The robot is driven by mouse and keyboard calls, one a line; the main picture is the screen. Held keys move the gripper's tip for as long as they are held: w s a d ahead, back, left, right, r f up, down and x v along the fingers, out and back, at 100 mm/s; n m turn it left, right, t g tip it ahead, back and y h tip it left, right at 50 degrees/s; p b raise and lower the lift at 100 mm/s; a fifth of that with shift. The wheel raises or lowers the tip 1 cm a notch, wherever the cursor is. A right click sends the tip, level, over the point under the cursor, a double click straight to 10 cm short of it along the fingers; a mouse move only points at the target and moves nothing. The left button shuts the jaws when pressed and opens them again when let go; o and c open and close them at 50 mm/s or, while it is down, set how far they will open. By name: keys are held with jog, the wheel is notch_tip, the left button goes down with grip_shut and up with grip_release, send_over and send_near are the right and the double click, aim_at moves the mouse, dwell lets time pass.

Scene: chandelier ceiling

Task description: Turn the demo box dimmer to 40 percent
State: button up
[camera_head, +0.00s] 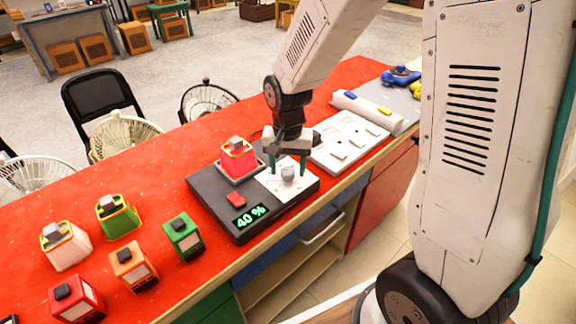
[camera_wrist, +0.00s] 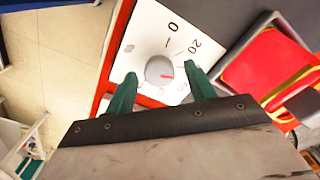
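The demo box (camera_head: 222,205) is a dark flat box on the red counter, with a white dial plate (camera_head: 291,192) and a lit green display (camera_head: 249,216) reading 40 %. The grey round dimmer knob (camera_head: 288,173) stands on the plate. In the wrist view gaps show between the knob and the fingers (camera_wrist: 162,86).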

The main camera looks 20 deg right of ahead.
aim_at(288, 171)
notch_tip(288, 171, up, 8)
jog(key=shift+f, duration=0.1)
dwell(0.5)
jog(key=shift+s, duration=0.1)
dwell(0.3)
jog(key=s+d+r+n, duration=0.1)
jog(key=s+r+n, duration=0.1)
jog(key=s, duration=0.5)
jog(key=s+d+r+n, duration=0.1)
jog(key=s+r+n, duration=0.1)
jog(key=s+r, duration=0.3)
jog(key=s+d+r+n+t, duration=0.1)
jog(key=s+r, duration=0.3)
jog(key=s, duration=0.6)
jog(key=shift+s+d+r+n, duration=0.2)
jog(key=shift+s+n, duration=0.15)
jog(key=shift+n, duration=0.15)
